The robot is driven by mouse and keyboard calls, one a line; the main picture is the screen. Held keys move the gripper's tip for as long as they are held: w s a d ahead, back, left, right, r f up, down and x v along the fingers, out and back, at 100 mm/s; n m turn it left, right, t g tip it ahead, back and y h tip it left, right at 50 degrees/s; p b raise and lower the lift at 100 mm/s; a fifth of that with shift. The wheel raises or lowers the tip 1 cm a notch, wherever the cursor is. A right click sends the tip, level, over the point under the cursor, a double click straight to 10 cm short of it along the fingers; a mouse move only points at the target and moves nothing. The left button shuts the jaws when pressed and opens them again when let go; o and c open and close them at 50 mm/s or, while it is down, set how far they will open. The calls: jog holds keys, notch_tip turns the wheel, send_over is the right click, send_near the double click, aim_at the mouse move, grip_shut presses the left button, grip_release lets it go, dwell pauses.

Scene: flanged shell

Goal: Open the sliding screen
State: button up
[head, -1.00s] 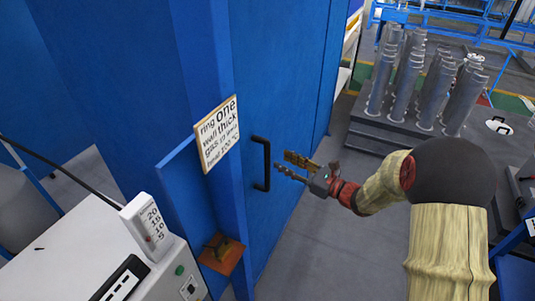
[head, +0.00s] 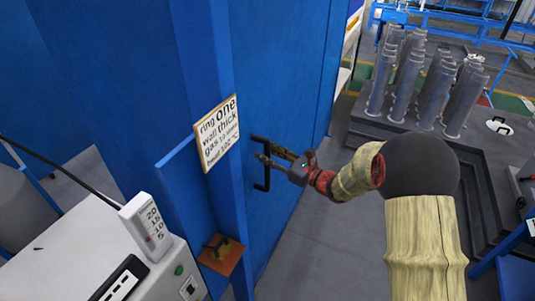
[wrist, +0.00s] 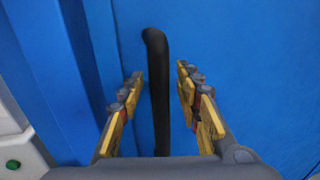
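The blue sliding screen (head: 285,95) stands upright in the middle of the head view. Its black vertical bar handle (head: 267,178) is on the face near the left edge, and it also shows in the wrist view (wrist: 157,75). My gripper (head: 270,153) is at the handle in the head view. In the wrist view my gripper (wrist: 160,88) is open, with one yellow-padded finger on each side of the handle. Gaps show between the handle and both fingers. The fingers hide part of the handle in the head view.
A blue post with a sign (head: 217,132) stands left of the handle. A light grey cabinet (head: 85,250) with a white gauge box (head: 147,227) is at lower left. Grey cylinders (head: 408,85) stand on a dark platform at right. Grey floor (head: 325,225) is clear before the screen.

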jog(key=shift+c, duration=1.2)
grip_shut()
